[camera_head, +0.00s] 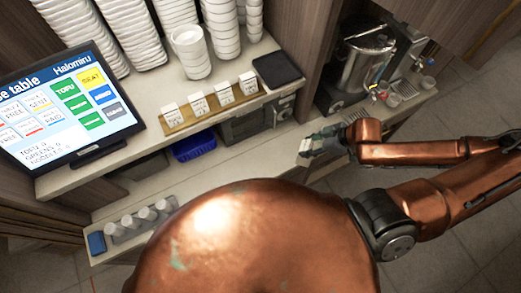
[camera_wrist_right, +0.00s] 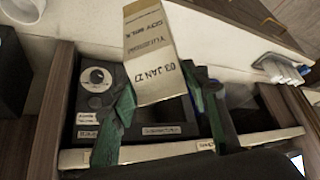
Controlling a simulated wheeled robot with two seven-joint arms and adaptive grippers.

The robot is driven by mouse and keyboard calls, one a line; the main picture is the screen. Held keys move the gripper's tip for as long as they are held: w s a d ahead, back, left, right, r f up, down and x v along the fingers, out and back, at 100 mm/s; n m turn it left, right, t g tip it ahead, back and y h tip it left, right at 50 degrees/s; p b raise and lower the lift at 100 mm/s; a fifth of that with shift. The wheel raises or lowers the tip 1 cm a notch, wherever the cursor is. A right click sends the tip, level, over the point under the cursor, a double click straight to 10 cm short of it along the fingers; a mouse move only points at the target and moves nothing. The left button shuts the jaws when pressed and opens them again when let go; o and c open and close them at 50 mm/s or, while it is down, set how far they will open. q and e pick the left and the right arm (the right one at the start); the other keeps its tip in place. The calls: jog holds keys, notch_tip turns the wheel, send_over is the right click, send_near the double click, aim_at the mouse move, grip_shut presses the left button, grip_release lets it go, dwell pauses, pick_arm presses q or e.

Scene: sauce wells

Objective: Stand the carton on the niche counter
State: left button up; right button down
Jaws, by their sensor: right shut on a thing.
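My right gripper (camera_head: 320,141) is shut on a small white carton (camera_head: 305,147), held over the right part of the lower pale niche counter (camera_head: 238,155). In the right wrist view the carton (camera_wrist_right: 152,55) is between the green fingers of the gripper (camera_wrist_right: 160,105). Its printed face, with "SOY MILK" and "03 JAN 27", faces the camera. The carton looks tilted in that view. Whether its base touches the counter cannot be told. My left gripper is not in view.
Several white cartons stand on a wooden tray (camera_head: 212,108) on the upper shelf. Under it are a dark appliance (camera_head: 243,126) and a blue bin (camera_head: 194,146). Cups (camera_head: 145,214) stand at the lower left. A metal urn (camera_head: 365,58) stands at the right. The counter's middle is clear.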

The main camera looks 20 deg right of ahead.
jog(key=w+a+f+b, duration=0.6)
jog(key=w+a+f, duration=0.2)
jog(key=w+f, duration=0.3)
jog(key=shift+w+f+b, duration=0.25)
jog(key=shift+f+b, duration=0.1)
jog(key=shift+f, duration=0.6)
jog(key=c, duration=1.1)
grip_release()
jog(key=shift+f, duration=0.1)
jog(key=shift+p+v, duration=0.3)
jog(key=shift+v, duration=5.85)
